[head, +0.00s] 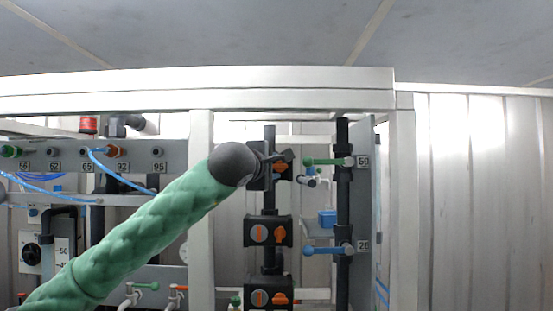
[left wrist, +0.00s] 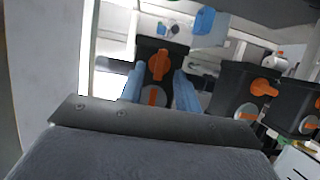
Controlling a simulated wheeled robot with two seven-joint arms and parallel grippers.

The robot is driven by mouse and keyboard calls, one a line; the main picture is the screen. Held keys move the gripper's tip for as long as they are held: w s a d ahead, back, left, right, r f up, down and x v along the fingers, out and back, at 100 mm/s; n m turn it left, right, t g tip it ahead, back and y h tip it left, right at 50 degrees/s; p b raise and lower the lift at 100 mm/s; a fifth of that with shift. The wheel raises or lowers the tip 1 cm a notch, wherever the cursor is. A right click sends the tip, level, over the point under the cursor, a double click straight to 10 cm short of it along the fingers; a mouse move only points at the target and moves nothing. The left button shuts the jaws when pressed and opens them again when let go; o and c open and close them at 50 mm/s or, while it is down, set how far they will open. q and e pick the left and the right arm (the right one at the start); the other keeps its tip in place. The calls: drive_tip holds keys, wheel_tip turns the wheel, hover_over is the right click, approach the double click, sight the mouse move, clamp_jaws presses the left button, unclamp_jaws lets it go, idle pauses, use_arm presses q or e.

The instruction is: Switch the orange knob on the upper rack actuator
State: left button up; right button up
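The upper rack actuator (head: 256,171) is a black box on a dark vertical pipe, partly hidden behind my left gripper (head: 281,160) in the head view. Its orange knob (head: 281,168) shows just below the fingers there. In the left wrist view, the actuator (left wrist: 146,48) faces the camera, with the orange knob (left wrist: 159,65) above a grey round indicator (left wrist: 155,97) with an orange bar. My left gripper (left wrist: 159,88) is open, its two bluish fingers on either side of the actuator face. I cannot tell whether they touch the knob. My right gripper is not in view.
Below are a middle actuator (head: 263,219) and a lower actuator (head: 260,284), each with an orange knob. To the right is a pipe (head: 343,200) with a green-handled valve (head: 322,161) and a blue-handled valve (head: 322,250). A white frame post (head: 201,260) stands left of the actuators.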

sight(280, 166)
use_arm(q)
drive_tip(key=shift+p+x, duration=0.45)
drive_tip(key=shift+x, duration=0.6)
